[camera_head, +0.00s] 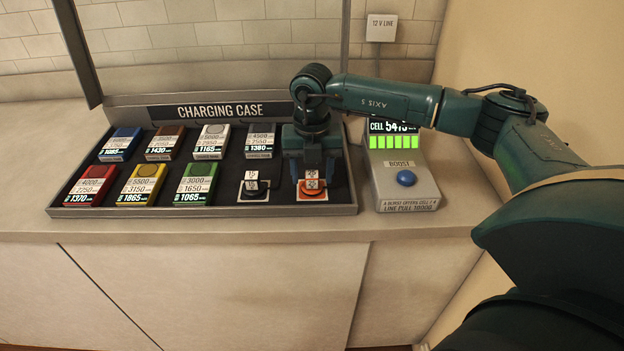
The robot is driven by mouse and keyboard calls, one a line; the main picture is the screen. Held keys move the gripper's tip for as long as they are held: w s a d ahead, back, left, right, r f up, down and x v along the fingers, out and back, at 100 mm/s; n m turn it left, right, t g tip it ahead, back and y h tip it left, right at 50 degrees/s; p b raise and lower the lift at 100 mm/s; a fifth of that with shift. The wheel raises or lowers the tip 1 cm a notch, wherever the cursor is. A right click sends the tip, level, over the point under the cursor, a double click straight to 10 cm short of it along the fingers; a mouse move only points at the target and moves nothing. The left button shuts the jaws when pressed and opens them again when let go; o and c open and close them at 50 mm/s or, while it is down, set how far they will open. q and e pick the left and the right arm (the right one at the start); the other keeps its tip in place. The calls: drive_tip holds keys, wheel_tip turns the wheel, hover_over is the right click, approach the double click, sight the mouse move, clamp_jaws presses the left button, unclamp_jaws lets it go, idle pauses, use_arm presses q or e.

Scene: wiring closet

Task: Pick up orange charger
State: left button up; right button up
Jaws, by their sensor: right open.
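The orange charger (312,194) sits in the front right slot of the black charging case (205,210). The gripper body hides the slot behind the charger. My left gripper is not in view.
Several coloured cells, including a green one (195,185), fill the other slots. A grey boost box (400,180) with a blue button stands right of the case. The raised lid frame (80,60) is behind.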

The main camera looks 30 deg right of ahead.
drive_tip(key=shift+f, duration=0.5)
drive_tip(key=c, duration=1.1)
